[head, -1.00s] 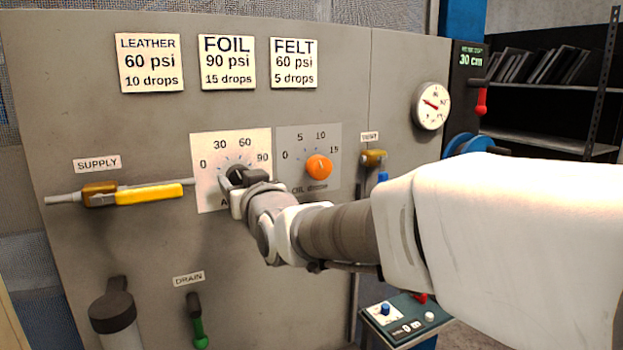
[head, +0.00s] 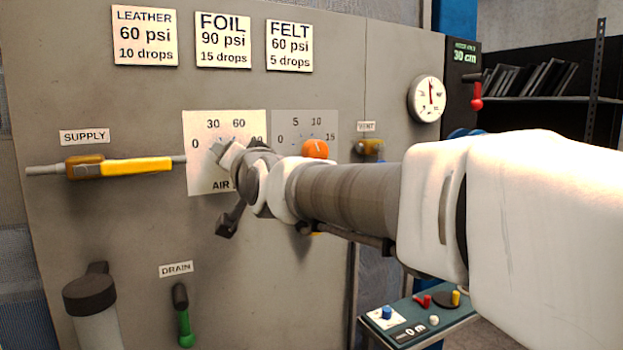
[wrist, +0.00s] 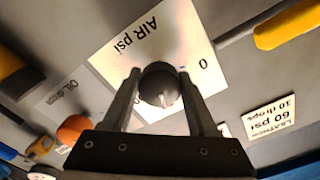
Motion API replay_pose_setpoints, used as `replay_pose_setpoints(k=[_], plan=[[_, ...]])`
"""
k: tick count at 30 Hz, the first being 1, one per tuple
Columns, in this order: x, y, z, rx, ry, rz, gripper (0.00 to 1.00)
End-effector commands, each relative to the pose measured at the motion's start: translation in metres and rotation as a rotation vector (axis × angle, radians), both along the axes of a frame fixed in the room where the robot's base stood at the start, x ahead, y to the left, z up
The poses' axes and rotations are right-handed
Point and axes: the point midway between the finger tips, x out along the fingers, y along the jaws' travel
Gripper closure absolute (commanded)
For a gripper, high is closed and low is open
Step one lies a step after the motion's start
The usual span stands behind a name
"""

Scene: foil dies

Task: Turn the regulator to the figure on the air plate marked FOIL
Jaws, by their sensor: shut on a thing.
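The FOIL plate (head: 223,40) reads 90 psi and 15 drops. The regulator's white AIR psi dial plate (head: 199,178) shows 0, 30 and 60 in the head view; the 90 is mostly behind my arm. My gripper (head: 228,155) is at this plate and hides the regulator knob in the head view. In the wrist view, my gripper (wrist: 160,78) has its two fingers shut on the sides of the dark round regulator knob (wrist: 159,90). I cannot read surely which figure the knob points to. The round gauge (head: 426,99) has its red needle about upright; its figures are too small to read.
The orange oil knob (head: 315,149) sits just right of my gripper. The yellow supply handle (head: 136,167) is to the left, the vent valve (head: 369,148) to the right, and the green drain handle (head: 185,328) below. LEATHER (head: 145,36) and FELT (head: 289,45) plates flank FOIL.

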Motion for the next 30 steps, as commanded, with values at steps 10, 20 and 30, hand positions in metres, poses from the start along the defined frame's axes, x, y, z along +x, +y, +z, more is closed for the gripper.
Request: replay_pose_setpoints(k=[10,20,30], plan=[[-0.0003,0.0005,-0.0018,0.282,0.173,0.001,0.96],[-0.0003,0.0006,0.0003,0.537,0.330,0.000,0.96],[-0.0004,0.0011,0.0016,0.716,0.440,0.001,0.96]])
